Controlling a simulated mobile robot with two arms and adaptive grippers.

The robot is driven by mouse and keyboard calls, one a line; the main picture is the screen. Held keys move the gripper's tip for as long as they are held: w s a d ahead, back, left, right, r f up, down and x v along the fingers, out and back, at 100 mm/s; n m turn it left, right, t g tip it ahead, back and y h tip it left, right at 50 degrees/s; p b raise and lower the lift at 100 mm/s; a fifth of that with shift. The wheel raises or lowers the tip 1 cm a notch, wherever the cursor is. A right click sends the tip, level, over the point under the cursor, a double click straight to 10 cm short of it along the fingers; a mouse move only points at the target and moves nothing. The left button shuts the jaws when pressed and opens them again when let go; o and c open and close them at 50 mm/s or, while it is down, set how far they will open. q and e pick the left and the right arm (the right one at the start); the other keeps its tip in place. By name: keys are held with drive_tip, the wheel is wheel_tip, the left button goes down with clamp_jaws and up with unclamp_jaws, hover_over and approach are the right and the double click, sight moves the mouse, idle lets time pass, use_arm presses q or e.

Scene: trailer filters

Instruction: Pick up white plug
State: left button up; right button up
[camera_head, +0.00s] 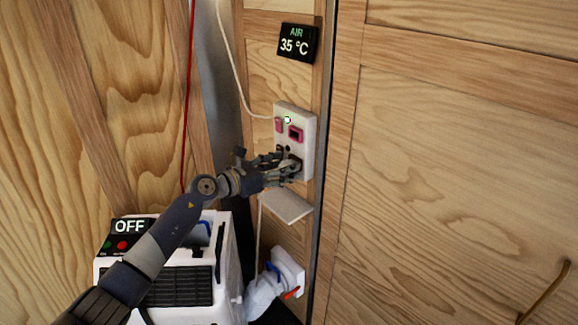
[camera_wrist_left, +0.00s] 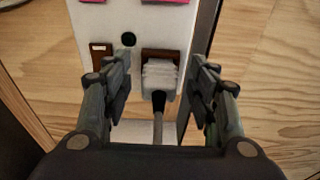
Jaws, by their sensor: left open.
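The white plug (camera_wrist_left: 159,79) sits in a brown socket opening on the white wall panel (camera_wrist_left: 110,20) in the left wrist view, its dark cable end pointing down. My left gripper (camera_wrist_left: 163,85) is open, with one finger on each side of the plug and gaps between. In the head view my left gripper (camera_head: 284,166) is at the lower part of the wall panel (camera_head: 306,135) and mostly hides the plug. My right gripper is not in view.
A small white shelf (camera_head: 286,206) juts out just below the panel. A white unit (camera_head: 190,255) with an OFF display stands below left. A white hose fitting (camera_head: 288,272) is lower on the wall. A display (camera_head: 297,42) reads 35 °C above.

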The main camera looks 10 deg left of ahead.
use_arm(q)
drive_tip(key=shift+w+d, duration=0.15)
drive_tip(key=shift+w, duration=0.05)
drive_tip(key=c, duration=1.2)
drive_tip(key=shift+c, duration=0.2)
drive_tip(key=shift+s+a+r, duration=0.3)
drive_tip(key=shift+a+r, duration=0.1)
drive_tip(key=shift+r, duration=0.05)
drive_tip(key=s+a+r, duration=0.7)
drive_tip(key=s+a, duration=0.1)
drive_tip(key=s, duration=0.2)
drive_tip(key=shift+s, duration=0.25)
